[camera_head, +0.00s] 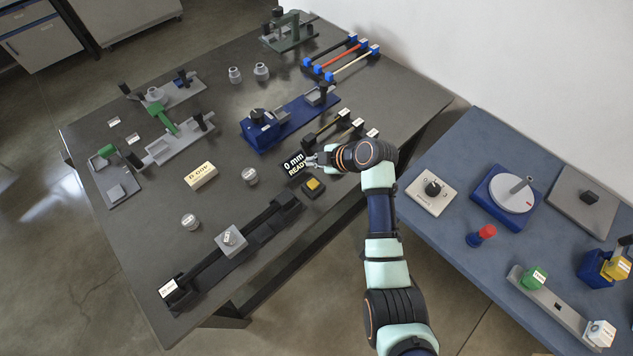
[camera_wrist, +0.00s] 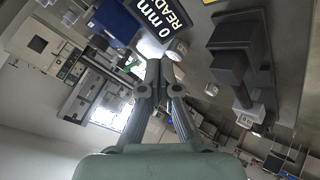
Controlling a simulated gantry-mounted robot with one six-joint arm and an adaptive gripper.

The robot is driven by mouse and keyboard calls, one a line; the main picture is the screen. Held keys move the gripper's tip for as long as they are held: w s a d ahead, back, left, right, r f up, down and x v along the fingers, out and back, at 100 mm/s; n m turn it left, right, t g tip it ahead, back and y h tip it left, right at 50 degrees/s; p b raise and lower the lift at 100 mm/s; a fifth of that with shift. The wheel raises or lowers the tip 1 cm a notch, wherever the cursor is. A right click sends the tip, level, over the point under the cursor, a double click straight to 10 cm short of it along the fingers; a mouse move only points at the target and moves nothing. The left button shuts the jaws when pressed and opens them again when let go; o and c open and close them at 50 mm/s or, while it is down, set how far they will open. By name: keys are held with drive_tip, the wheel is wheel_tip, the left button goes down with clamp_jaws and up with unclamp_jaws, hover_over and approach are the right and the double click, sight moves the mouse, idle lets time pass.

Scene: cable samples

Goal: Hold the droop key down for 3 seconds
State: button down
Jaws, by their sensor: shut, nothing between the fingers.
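The droop key looks to be the yellow button (camera_head: 314,183) on a small dark box, just below the display in the head view. The black display (camera_head: 294,164) reads "0 mm READY"; it also shows at the top of the wrist view (camera_wrist: 163,18). My gripper (camera_head: 311,161) is shut and empty, beside the display's right edge and above the yellow button in the picture. In the wrist view its fingertips (camera_wrist: 160,70) are together. It appears apart from the button. Its exact height above the table is hard to judge.
A long black rail (camera_head: 230,259) with a grey block (camera_head: 231,240) lies at the front. A grey weight (camera_head: 250,176) and a labelled block (camera_head: 201,175) stand left of the display. A blue fixture (camera_head: 289,122) and several cable samples (camera_head: 341,60) lie behind. A blue side table (camera_head: 450,235) is at right.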

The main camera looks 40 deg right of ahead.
sight(315, 184)
drive_tip(key=shift+f, duration=0.1)
wheel_tip(315, 184, down, 9)
drive_tip(key=b, duration=0.6)
drive_tip(key=shift+r+b, duration=0.2)
drive_tip(key=shift+b, duration=0.15)
idle(0.9)
drive_tip(key=shift+f+b, duration=0.4)
drive_tip(key=shift+b, duration=0.05)
drive_tip(key=shift+f+b, duration=0.45)
drive_tip(key=shift+f, duration=0.1)
idle(0.4)
idle(3.7)
drive_tip(key=shift+r+p, duration=0.7)
drive_tip(key=shift+r, duration=0.25)
